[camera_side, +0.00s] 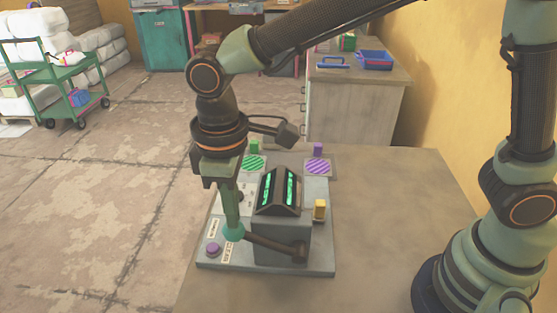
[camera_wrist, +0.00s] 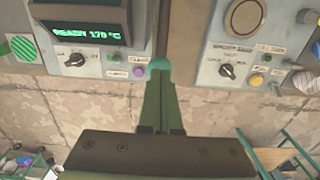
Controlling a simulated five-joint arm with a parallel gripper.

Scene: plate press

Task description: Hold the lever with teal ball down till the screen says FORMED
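The press (camera_side: 282,238) stands on the table, with a dark lever (camera_side: 270,243) running from its pivot at the right to a teal ball (camera_side: 233,232) at the left. The lever slopes slightly up toward the ball. My gripper (camera_side: 231,220) points down with its fingertips at the top of the ball. In the wrist view my gripper's fingers (camera_wrist: 160,88) look closed together, with the teal ball (camera_wrist: 160,65) just beyond their tips. The screen (camera_wrist: 88,32) reads READY 170 °C in the wrist view. The fingertips hide part of the ball.
A purple button (camera_side: 213,249) sits left of the ball on the base plate. A yellow block (camera_side: 319,209) stands at the right of the press. Green striped (camera_side: 252,162) and purple striped (camera_side: 316,166) discs lie behind. The table (camera_side: 400,195) is clear to the right.

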